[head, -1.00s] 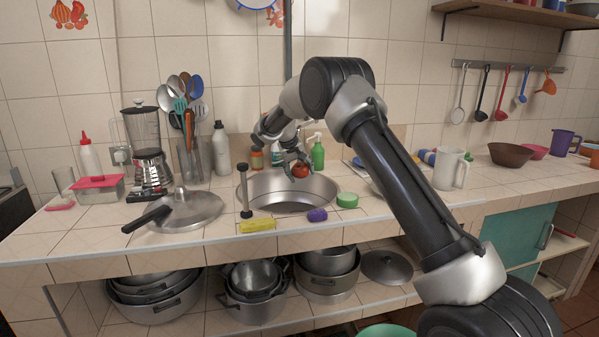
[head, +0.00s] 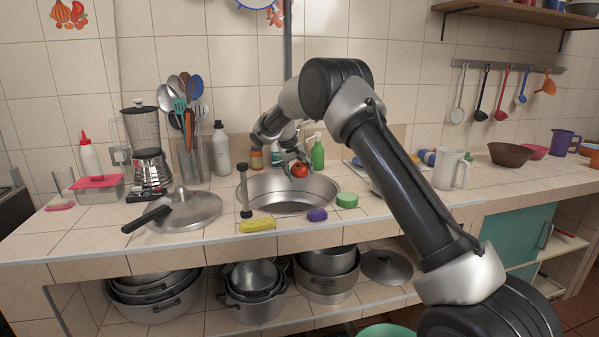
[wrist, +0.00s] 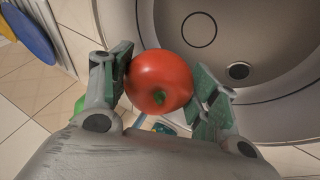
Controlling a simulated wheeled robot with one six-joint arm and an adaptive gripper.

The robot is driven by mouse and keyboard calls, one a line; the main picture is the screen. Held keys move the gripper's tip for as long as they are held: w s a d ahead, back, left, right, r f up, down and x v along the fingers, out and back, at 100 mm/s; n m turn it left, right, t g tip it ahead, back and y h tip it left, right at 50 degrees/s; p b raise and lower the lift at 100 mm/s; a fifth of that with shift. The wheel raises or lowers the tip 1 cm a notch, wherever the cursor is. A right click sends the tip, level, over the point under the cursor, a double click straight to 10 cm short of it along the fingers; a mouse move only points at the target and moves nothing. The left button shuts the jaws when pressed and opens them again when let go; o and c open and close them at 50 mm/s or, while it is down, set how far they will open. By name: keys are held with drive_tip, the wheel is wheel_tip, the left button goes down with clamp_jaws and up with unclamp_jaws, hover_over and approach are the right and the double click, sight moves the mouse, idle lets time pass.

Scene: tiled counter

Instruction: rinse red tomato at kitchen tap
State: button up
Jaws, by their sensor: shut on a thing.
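The red tomato (head: 300,170) is held in my gripper (head: 290,160) over the back part of the round metal sink (head: 262,188). In the wrist view the tomato (wrist: 160,80) sits between the two green-padded fingers of my gripper (wrist: 162,90), with its green stem end facing the camera. The sink basin (wrist: 250,50) and its drain show beyond the tomato. The tap is hard to make out behind my arm, and I see no water running.
A lidded pan (head: 187,210) is at left, and a white pitcher (head: 451,169) at right.

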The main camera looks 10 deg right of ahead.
drive_tip(key=shift+a, duration=0.1)
drive_tip(key=s+a, duration=0.5)
drive_tip(key=shift+s+a, duration=0.2)
drive_tip(key=shift+a, duration=0.15)
idle(1.4)
drive_tip(key=s+a+r, duration=0.3)
drive_tip(key=r, duration=0.1)
drive_tip(key=shift+s+a, duration=0.2)
drive_tip(key=shift+a, duration=0.15)
idle(0.5)
